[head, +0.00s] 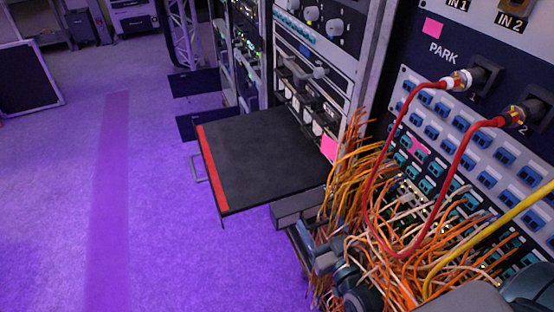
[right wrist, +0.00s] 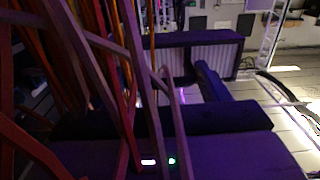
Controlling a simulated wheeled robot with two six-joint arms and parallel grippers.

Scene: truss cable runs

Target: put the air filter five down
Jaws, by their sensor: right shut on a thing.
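My right gripper (head: 312,236) is low in the middle of the head view, partly hidden behind orange cables. It is shut on a grey box-shaped piece (head: 298,207), which I take to be the air filter. In the right wrist view, a dark frame with pale ribbed panels (right wrist: 215,59) shows beyond the dark fingers. No number is readable on it. The piece is beside the near right corner of a black pull-out shelf (head: 262,150) with a red front edge. I cannot tell whether they touch. My left gripper is not in view.
A dense bundle of orange cables (head: 375,215) hangs close to my right arm and crosses the right wrist view. Red cables (head: 375,170) loop from the PARK sockets (head: 458,82). The black shelf top is bare. Purple floor (head: 150,220) is open on the left.

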